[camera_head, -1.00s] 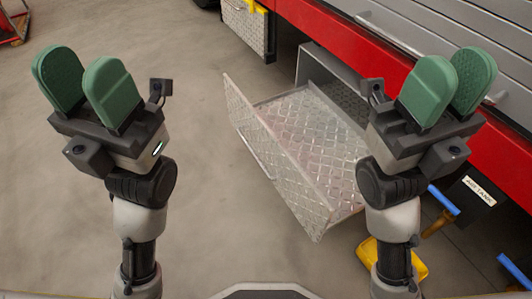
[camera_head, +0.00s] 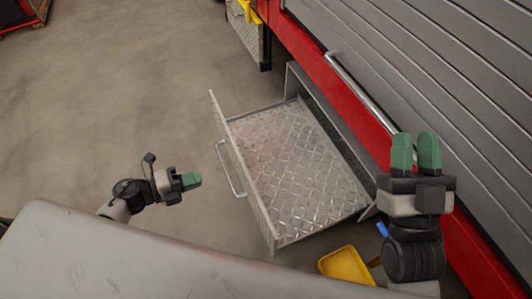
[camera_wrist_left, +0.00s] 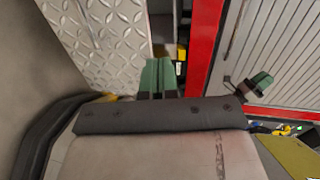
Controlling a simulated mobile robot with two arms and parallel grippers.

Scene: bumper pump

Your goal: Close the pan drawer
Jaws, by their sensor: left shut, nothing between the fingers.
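The pan drawer (camera_head: 295,165), with a diamond-plate floor, is pulled out of its housing under the red and grey vehicle body. Its front panel (camera_head: 243,172) carries a silver bar handle (camera_head: 229,171). In the left wrist view, part of the drawer's diamond plate (camera_wrist_left: 105,40) fills the upper left. My left gripper (camera_head: 191,181) is shut and empty, to the left of the handle, apart from it; its green fingers (camera_wrist_left: 158,76) also show in the wrist view. My right gripper (camera_head: 415,152) is raised to the right of the drawer, its fingers slightly apart with nothing between them.
A long rail handle (camera_head: 355,90) runs along the red vehicle edge beside grey shutter slats. A yellow container (camera_head: 345,267) lies below the drawer's near right corner. My own pale body fills the lower left. Open floor (camera_head: 110,100) lies left of the drawer.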

